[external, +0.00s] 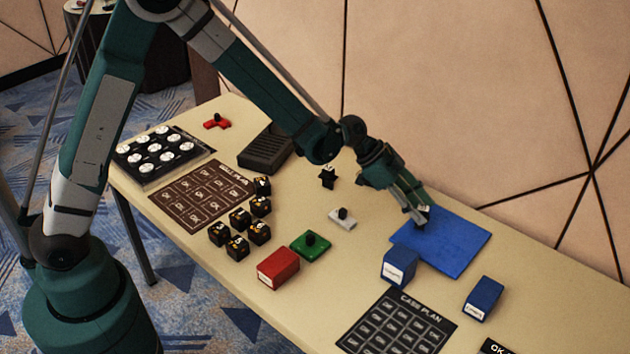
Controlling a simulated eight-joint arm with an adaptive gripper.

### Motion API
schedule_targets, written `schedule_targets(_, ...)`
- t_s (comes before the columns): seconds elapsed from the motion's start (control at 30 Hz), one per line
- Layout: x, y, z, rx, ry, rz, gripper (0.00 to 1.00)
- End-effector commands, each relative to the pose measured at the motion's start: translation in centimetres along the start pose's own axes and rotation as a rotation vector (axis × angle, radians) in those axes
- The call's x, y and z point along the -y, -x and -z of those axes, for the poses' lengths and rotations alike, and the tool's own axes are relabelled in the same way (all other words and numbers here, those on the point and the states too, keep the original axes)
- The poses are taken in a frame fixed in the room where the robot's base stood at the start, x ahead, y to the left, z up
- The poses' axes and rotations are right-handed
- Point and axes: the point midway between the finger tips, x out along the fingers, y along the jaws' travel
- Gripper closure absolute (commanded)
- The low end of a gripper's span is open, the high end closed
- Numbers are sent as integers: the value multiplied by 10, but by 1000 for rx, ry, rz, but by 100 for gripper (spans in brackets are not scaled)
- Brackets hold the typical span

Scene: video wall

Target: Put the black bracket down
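My gripper (416,218) points down at the left edge of a flat blue mat (455,246), its fingertips at or just above the surface. A small dark patch shows beside the fingertips; I cannot tell whether it is a held part or a piece of the gripper. A small black star-shaped piece (328,177), possibly the black bracket, stands on the table to the left of my gripper and apart from it. The finger gap is too small to make out.
A red box (278,269) and blue boxes (399,267) (483,299) stand nearby. Several black cubes (239,218) lie left. The case plan sheet (397,322) lies in front.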

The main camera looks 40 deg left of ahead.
Motion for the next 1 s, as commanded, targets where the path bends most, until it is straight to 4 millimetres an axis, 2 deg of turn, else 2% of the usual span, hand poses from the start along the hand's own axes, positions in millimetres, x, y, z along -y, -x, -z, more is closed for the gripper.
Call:
schedule_targets(0.27,0,27,1,1,0,1,65)
schedule_targets(0.7,0,92,1,0,1,0,65)
schedule_targets(1.0,1,117,0,0,0,1,65)
